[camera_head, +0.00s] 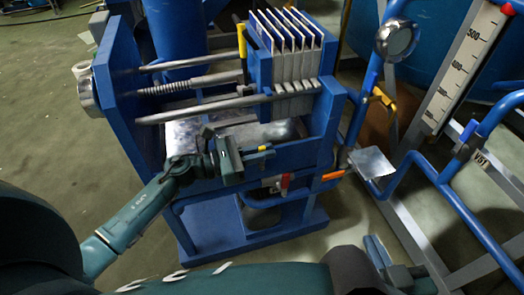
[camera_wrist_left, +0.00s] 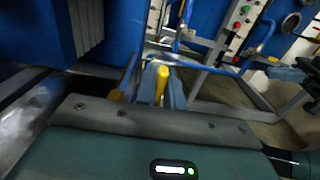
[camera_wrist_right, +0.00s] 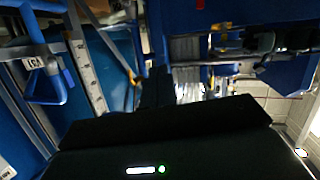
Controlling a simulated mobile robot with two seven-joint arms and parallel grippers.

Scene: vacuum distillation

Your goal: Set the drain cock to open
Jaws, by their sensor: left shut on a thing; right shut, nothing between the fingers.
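My left gripper (camera_head: 254,155) is at the front of the blue filter-press frame, beside its tray. It is shut on a yellow lever (camera_head: 264,148), which also shows between the fingers in the left wrist view (camera_wrist_left: 161,83). No label on the lever is readable, and the fingers hide part of it. My right gripper (camera_head: 376,250) is low at the front right in the head view, apart from the frame. It is shut and empty; its dark fingers show in the right wrist view (camera_wrist_right: 156,88).
A red handle (camera_head: 285,183) and an orange handle (camera_head: 332,175) sit on the pipe below. A flat metal plate (camera_head: 372,164) sticks out at the right near blue pipes. A yellow lever (camera_head: 242,52) stands beside the white press plates (camera_head: 290,60). Open floor lies at left.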

